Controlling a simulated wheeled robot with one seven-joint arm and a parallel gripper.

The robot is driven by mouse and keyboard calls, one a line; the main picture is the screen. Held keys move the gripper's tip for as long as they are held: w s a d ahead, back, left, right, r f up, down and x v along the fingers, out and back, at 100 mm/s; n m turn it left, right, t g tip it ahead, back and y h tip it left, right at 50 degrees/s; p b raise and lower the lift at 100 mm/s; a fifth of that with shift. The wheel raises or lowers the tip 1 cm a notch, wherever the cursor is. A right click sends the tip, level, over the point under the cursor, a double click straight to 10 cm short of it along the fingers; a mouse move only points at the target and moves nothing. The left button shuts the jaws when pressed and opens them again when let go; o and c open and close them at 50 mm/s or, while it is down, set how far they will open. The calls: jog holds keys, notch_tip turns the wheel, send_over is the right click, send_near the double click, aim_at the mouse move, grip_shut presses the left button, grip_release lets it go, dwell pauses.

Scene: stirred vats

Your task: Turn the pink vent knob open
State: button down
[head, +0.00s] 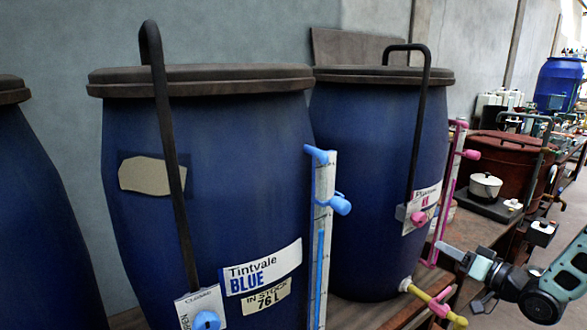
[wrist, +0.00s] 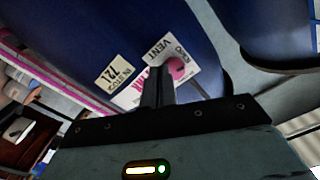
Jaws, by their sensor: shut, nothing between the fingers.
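The pink vent knob (head: 419,218) is on the front of the right blue vat (head: 365,170), at the foot of a bent black pipe. It also shows in the wrist view (wrist: 178,69), on a white card (wrist: 160,50) marked VENT. The card's other words are partly hidden or too tilted to read surely, so I cannot tell the knob's setting. My gripper (head: 450,251) is shut and empty, right of the knob and a little lower in the head view. In the wrist view my closed fingers (wrist: 159,75) point toward the card, just left of the knob; contact is not visible.
A pink sight tube (head: 450,190) stands along the vat's right side. A yellow tap with a pink handle (head: 437,305) sticks out below. The Tintvale blue vat (head: 215,170) with a blue knob (head: 207,320) stands left.

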aim_at(419, 220)
jog(key=w+a+r, duration=0.1)
jog(key=w+a, duration=0.3)
jog(key=shift+a+b, duration=0.3)
jog(key=shift+a, duration=0.1)
dwell(0.7)
jog(key=shift+w+d+r, duration=0.15)
jog(key=shift+r, duration=0.15)
dwell(0.7)
